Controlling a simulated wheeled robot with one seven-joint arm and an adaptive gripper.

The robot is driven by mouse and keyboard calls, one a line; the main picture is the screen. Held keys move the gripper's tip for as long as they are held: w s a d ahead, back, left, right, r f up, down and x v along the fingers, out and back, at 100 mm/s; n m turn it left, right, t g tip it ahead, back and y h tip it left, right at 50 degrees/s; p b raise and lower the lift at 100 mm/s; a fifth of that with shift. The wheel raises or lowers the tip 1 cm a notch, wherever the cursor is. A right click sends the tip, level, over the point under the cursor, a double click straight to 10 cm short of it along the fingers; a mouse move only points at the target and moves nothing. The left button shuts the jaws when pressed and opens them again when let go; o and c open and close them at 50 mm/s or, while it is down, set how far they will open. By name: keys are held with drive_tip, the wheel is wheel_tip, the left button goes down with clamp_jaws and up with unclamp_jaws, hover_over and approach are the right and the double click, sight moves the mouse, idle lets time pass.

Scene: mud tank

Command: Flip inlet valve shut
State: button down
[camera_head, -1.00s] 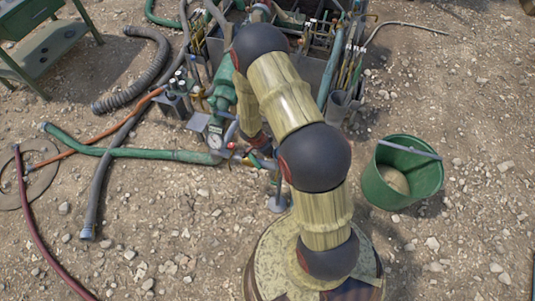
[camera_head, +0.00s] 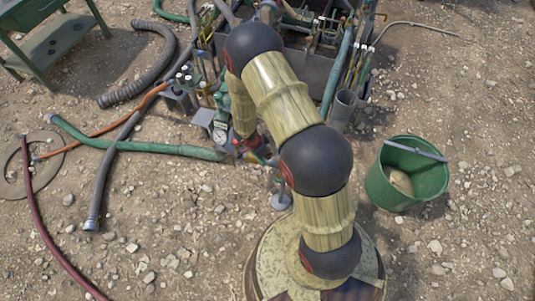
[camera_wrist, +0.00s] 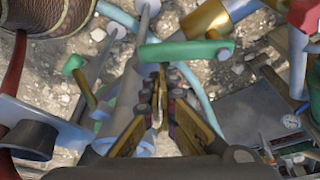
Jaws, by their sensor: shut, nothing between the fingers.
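A green lever handle (camera_wrist: 187,51) lies across the wrist view, just beyond my gripper. I cannot tell for certain that it is the inlet valve's handle. My gripper (camera_wrist: 160,80) has brass-coloured fingers with dark pads; they are closed together and empty. Their tips point at the underside of the green lever, and I cannot tell whether they touch. A brass cylinder (camera_wrist: 205,20) stands just beyond the lever. In the head view my gripper (camera_head: 256,153) is beside the pipe fittings near the green hose's end, and my arm partly hides it.
A green hose (camera_head: 150,148) runs left over stony ground. The mud tank (camera_head: 308,72) with pipes is behind. A green bucket (camera_head: 432,178) stands right. Foreground ground is mostly clear.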

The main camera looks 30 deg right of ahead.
sight(263, 162)
drive_tip(key=shift+a+r+p, duration=0.1)
drive_tip(key=shift+p, duration=0.25)
drive_tip(key=shift+s+a+m+p, duration=0.15)
drive_tip(key=shift+m+p, duration=0.25)
drive_tip(key=shift+p, duration=0.3)
drive_tip(key=p, duration=0.2)
drive_tip(key=a+m+p, duration=0.1)
drive_tip(key=p, duration=0.2)
drive_tip(key=shift+s+a+r+m+g, duration=0.1)
drive_tip(key=shift+r+m+g, duration=0.2)
drive_tip(key=shift+g, duration=0.1)
drive_tip(key=a+m+p, duration=0.1)
drive_tip(key=m+p, duration=0.1)
drive_tip(key=p, duration=0.3)
drive_tip(key=shift+a+m+g+p, duration=0.3)
drive_tip(key=shift+a+g+p, duration=0.05)
drive_tip(key=shift+g, duration=0.05)
drive_tip(key=a+p, duration=0.2)
drive_tip(key=p, duration=0.1)
drive_tip(key=w+a+p, duration=0.1)
drive_tip(key=shift+a+f+p, duration=0.3)
drive_tip(key=shift+f+p, duration=0.05)
drive_tip(key=shift+w+a, duration=0.15)
drive_tip(key=shift+w, duration=0.1)
drive_tip(key=shift+s, duration=0.1)
